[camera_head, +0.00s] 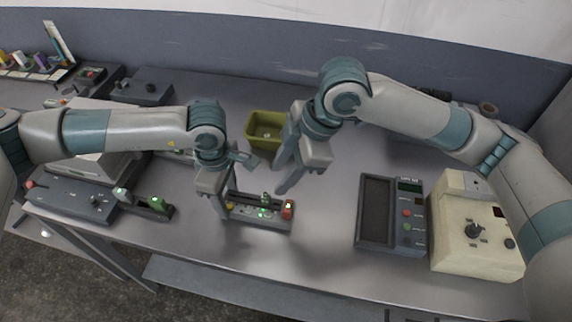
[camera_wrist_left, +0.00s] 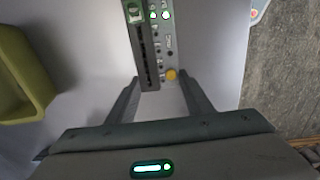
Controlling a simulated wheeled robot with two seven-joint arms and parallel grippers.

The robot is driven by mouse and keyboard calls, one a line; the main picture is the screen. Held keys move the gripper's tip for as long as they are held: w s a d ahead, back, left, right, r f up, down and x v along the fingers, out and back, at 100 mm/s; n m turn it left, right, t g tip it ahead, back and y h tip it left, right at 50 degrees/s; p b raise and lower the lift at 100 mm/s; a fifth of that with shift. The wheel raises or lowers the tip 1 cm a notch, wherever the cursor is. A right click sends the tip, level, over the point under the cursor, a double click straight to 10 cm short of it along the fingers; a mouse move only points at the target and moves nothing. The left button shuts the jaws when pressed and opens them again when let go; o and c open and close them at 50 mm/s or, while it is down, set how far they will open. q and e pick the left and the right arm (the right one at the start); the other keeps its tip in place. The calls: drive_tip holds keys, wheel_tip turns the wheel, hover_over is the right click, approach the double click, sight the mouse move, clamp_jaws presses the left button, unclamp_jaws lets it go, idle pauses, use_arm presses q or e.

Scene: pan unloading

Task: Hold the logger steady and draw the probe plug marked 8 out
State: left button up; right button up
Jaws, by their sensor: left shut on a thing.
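The logger (camera_head: 262,222) is a dark narrow unit near the table's front edge, with green lights, a red part at its right end and several small plugs or sockets. It also shows in the left wrist view (camera_wrist_left: 150,62), with a yellow knob at its near end. I cannot read any number, so I cannot tell which plug is marked 8. My left gripper (camera_head: 222,212) is at the logger's left end, its fingers (camera_wrist_left: 160,80) on either side of that end, shut on it. My right gripper (camera_head: 282,188) hangs above and behind the logger; its finger gap is not clear.
An olive bin (camera_head: 263,128) stands behind the logger. A dark tray unit with buttons (camera_head: 407,228) and a cream box with a joystick (camera_head: 470,235) stand to the right. A grey control box (camera_head: 75,200) is at the left. The table front between logger and tray unit is clear.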

sight(267, 193)
drive_tip(key=x, duration=0.9)
drive_tip(key=shift+a+f, duration=0.1)
drive_tip(key=shift+f, duration=0.15)
drive_tip(key=shift+c, duration=0.3)
clamp_jaws()
